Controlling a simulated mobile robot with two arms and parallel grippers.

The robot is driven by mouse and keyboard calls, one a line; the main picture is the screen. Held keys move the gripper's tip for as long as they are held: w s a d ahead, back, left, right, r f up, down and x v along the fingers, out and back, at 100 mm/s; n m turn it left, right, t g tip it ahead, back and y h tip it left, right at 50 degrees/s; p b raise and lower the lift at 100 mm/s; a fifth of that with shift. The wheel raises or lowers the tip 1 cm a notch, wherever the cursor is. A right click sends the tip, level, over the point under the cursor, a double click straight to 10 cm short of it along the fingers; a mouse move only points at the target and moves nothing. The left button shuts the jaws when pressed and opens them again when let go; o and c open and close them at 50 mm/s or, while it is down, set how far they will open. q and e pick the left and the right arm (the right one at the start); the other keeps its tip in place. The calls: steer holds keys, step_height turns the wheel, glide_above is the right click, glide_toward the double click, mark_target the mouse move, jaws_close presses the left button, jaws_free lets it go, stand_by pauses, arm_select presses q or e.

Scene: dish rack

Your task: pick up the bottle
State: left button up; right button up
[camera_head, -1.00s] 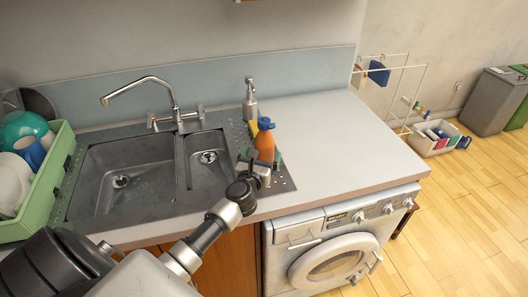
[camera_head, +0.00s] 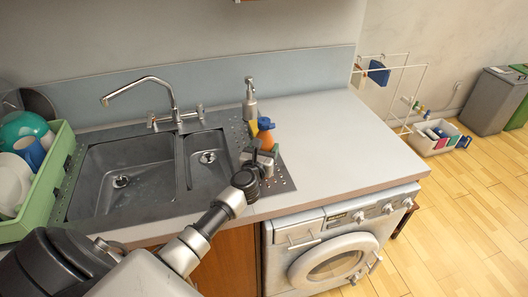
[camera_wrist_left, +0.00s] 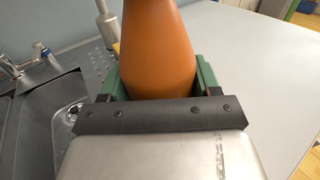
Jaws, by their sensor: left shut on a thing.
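The orange bottle (camera_head: 266,141) stands on the counter at the right edge of the sink unit, with a yellow and blue item just behind it. My left gripper (camera_head: 260,157) comes from the front and is shut on the bottle's lower part. In the left wrist view the orange bottle (camera_wrist_left: 158,50) fills the space between the two green fingers (camera_wrist_left: 158,82), one on each side. Its base is hidden by the gripper and its top is cut off by the frame edge. My right gripper is not in view.
A metal soap dispenser (camera_head: 250,100) stands behind the bottle. The sink (camera_head: 120,175) with its tap (camera_head: 172,100) is to the left, then a green dish rack (camera_head: 52,180) with dishes. The counter (camera_head: 340,135) to the right is bare, above a washing machine (camera_head: 335,245).

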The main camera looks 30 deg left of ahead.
mark_target(265, 141)
arm_select(q)
steer(key=shift+r+p, duration=0.3)
steer(key=shift+r, duration=0.25)
steer(key=r+p, duration=0.1)
steer(key=r, duration=0.1)
steer(key=d+r, duration=0.1)
steer(key=shift+r+p, duration=0.35)
steer(key=shift+r, duration=0.05)
steer(key=s+d+r, duration=0.2)
steer(key=d+r, duration=0.4)
steer(key=d, duration=0.4)
arm_select(e)
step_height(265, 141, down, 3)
steer(key=b, duration=0.5)
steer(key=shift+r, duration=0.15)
arm_select(q)
steer(key=s+d+f+m+h, duration=0.1)
steer(key=s+d+f, duration=0.3)
steer(key=s, duration=0.6)
steer(key=s+d+f+m+h, duration=0.2)
steer(key=s+d+f+h, duration=0.1)
steer(key=s, duration=0.8)
steer(key=shift+s+d+f+t+h, duration=0.3)
steer(key=shift+d+f+h, duration=0.05)
steer(key=shift+f+h, duration=0.2)
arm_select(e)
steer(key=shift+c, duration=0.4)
